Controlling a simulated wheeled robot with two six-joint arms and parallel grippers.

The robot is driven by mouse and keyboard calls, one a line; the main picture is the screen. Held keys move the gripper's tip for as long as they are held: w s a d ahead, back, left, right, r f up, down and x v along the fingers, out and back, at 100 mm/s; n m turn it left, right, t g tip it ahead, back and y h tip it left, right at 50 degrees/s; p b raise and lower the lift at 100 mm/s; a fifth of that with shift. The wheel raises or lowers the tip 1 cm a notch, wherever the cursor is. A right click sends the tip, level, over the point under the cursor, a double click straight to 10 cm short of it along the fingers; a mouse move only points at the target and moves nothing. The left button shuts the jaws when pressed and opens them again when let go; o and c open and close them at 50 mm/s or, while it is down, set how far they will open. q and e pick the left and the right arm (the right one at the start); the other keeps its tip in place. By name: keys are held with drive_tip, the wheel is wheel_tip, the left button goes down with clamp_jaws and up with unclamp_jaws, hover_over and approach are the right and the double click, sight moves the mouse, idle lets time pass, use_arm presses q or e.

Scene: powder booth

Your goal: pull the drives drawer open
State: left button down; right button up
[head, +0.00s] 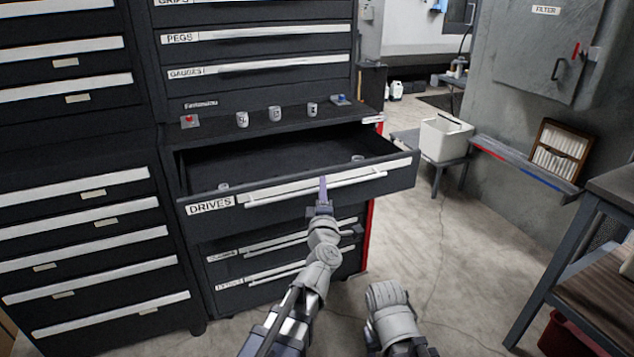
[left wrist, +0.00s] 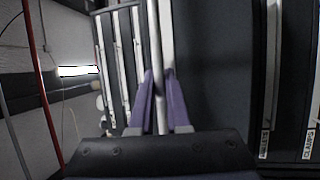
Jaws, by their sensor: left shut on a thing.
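The drives drawer (head: 400,181) is pulled out from the black cabinet, with its DRIVES label at the left of its front. Its inside shows in the head view, with small light objects near the left front and the right. My left gripper (head: 323,188) is at the middle of the drawer's long pale handle (head: 270,197). In the left wrist view the purple fingers (left wrist: 160,95) are shut on the handle bar (left wrist: 154,40), one on each side. My right arm's grey wrist shows at the bottom of the head view, but its fingers are not visible.
Small cylinders (head: 275,114) stand on the cabinet ledge above the drawer. More drawers (head: 80,230) stand shut at the left. A white bin (head: 445,137) on a stand is at the right, and a workbench (head: 600,200) stands at the right edge. Open floor lies between.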

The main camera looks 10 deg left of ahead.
use_arm(q)
drive_tip(key=shift+s+d, duration=0.2)
drive_tip(key=shift+s, duration=0.1)
drive_tip(key=c, duration=0.9)
unclamp_jaws()
